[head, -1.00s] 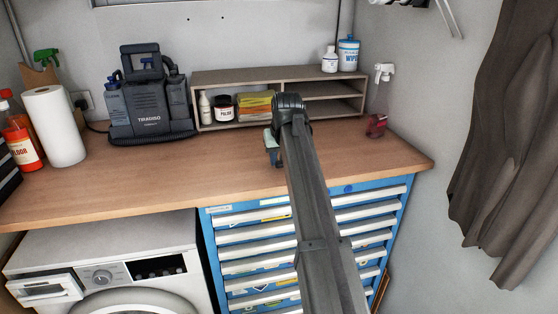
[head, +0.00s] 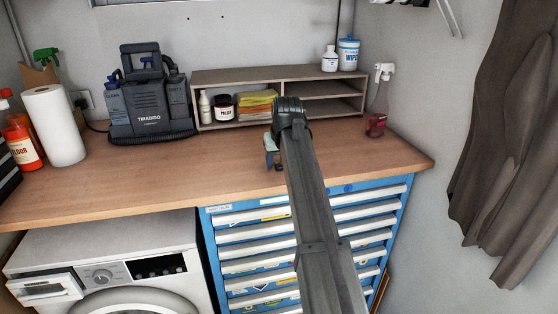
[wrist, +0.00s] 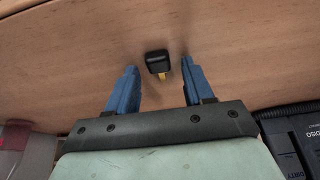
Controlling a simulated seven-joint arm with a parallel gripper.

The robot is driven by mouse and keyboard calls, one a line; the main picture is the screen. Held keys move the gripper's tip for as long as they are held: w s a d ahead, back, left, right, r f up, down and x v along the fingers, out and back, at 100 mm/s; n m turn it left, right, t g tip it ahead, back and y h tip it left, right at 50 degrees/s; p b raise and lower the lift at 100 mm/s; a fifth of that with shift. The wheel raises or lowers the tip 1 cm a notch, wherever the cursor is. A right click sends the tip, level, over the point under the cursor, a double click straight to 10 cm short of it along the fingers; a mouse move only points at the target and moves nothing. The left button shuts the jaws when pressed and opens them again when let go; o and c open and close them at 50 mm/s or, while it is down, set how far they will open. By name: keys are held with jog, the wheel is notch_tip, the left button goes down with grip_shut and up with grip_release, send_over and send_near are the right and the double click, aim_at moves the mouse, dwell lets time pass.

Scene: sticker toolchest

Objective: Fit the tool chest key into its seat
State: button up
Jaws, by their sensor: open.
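The key (wrist: 158,64) lies on the wooden worktop, with a black head and a short yellowish shaft, seen in the wrist view. My gripper (wrist: 158,80) is open, its two blue fingers on either side of the key and apart from it. I cannot tell how far above the worktop the fingertips are. In the head view my gripper (head: 272,155) is over the worktop behind the chest's front edge, and the key is hidden there. The blue tool chest (head: 235,221) stands under the worktop with its drawers shut. A round lock (head: 348,189) shows on its top strip.
The worktop (head: 215,172) is clear around my gripper. A wooden shelf (head: 320,74) with jars and cloths stands behind it. A black carpet-cleaning machine (head: 150,100) is at the left, and a red spray bottle (head: 376,125) at the right. A white washing machine (head: 110,250) is beside the chest.

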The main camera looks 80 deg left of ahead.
jog(key=v, duration=1.2)
jog(key=shift+r, duration=0.2)
